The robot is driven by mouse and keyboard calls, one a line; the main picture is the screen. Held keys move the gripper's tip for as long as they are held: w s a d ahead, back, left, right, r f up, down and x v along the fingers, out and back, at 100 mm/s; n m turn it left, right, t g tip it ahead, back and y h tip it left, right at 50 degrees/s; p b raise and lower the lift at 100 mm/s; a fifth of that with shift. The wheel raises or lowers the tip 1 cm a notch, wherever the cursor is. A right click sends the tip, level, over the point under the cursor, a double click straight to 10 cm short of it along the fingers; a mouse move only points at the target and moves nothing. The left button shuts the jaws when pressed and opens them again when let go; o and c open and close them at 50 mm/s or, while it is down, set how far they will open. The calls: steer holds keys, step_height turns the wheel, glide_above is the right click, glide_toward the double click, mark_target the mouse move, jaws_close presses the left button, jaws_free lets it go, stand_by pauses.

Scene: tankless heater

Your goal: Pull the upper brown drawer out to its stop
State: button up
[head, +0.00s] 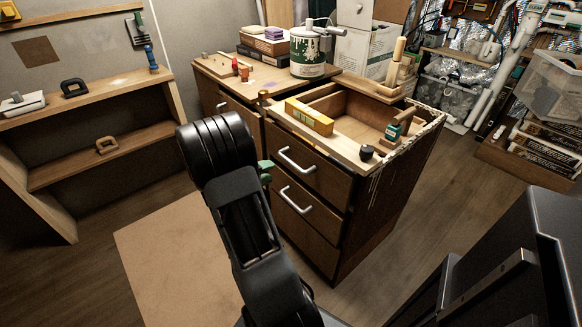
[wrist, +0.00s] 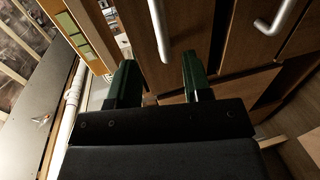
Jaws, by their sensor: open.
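The upper brown drawer (head: 317,171) is in the cabinet front in the head view, and looks closed. Its pale bar handle (head: 296,160) is mounted across its front. My gripper (head: 266,171) is left of this handle in the head view, its green fingers partly hidden by my arm. In the wrist view my gripper (wrist: 158,72) is open and empty. The upper handle (wrist: 158,28) appears ahead, in line with the gap between the fingers. I cannot tell whether it is within finger depth. No contact shows.
The lower drawer (head: 297,222) has a similar handle (head: 295,200) and looks closed. A yellow box (head: 309,117), a small green box (head: 393,132) and a dark knob-like item (head: 366,152) sit on the cabinet top. Floor before the drawers is open. A wooden shelf (head: 100,155) stands left.

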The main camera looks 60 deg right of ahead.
mark_target(289, 164)
steer(key=b+x, duration=0.1)
steer(key=x, duration=0.9)
steer(key=shift+s+d, duration=0.15)
steer(key=shift+d, duration=0.1)
jaws_close()
